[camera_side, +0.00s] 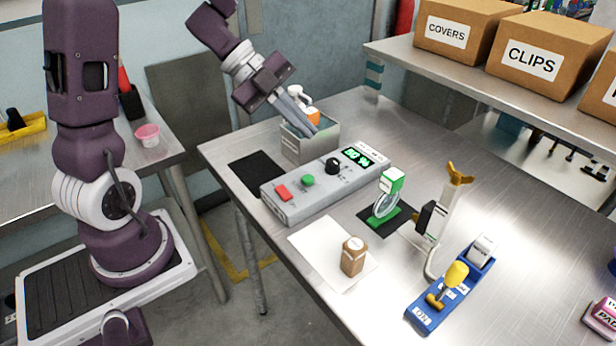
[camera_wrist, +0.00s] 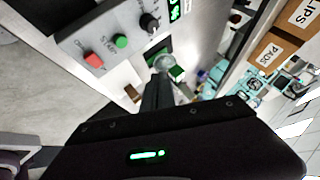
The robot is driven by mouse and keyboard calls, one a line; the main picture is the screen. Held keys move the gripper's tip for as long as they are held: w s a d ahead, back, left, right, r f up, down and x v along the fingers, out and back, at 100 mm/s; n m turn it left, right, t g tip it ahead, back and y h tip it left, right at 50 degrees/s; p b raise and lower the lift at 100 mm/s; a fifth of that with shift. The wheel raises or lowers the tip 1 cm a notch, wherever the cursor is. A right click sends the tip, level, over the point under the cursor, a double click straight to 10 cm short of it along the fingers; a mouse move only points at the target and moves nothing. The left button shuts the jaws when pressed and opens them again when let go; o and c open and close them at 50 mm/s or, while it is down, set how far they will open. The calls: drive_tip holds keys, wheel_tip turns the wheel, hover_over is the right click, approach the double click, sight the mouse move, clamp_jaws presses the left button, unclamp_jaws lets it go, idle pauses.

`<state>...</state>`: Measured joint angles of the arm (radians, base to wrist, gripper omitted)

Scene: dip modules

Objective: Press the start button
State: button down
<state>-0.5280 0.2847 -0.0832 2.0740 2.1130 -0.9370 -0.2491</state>
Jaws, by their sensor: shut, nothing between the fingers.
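The grey control box (camera_side: 318,196) lies on the steel table. On it are a red button (camera_side: 284,191), a green button (camera_side: 308,180), a black knob (camera_side: 332,166) and a lit green display (camera_side: 357,156). In the wrist view the green button (camera_wrist: 121,41) has a START label beside it, and the red button (camera_wrist: 94,60) is left of it. My gripper (camera_side: 312,129) is shut and empty. It points down at a slant by the open grey bin, behind the control box and apart from the buttons. Its fingers also show in the wrist view (camera_wrist: 157,92).
The grey bin (camera_side: 311,150) stands behind the box, with an orange and white item beside my fingers. A black mat (camera_side: 257,168) lies left. A round lens on a green stand (camera_side: 386,204), a brown block (camera_side: 354,257) and a blue fixture (camera_side: 434,309) stand in front and right.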

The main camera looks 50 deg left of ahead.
sight(303, 177)
drive_tip(key=shift+f, duration=4.2)
drive_tip(key=shift+f, duration=0.4)
drive_tip(key=shift+f, duration=0.45)
drive_tip(key=shift+r, duration=0.85)
drive_tip(key=shift+r, duration=0.1)
drive_tip(key=shift+r, duration=2.45)
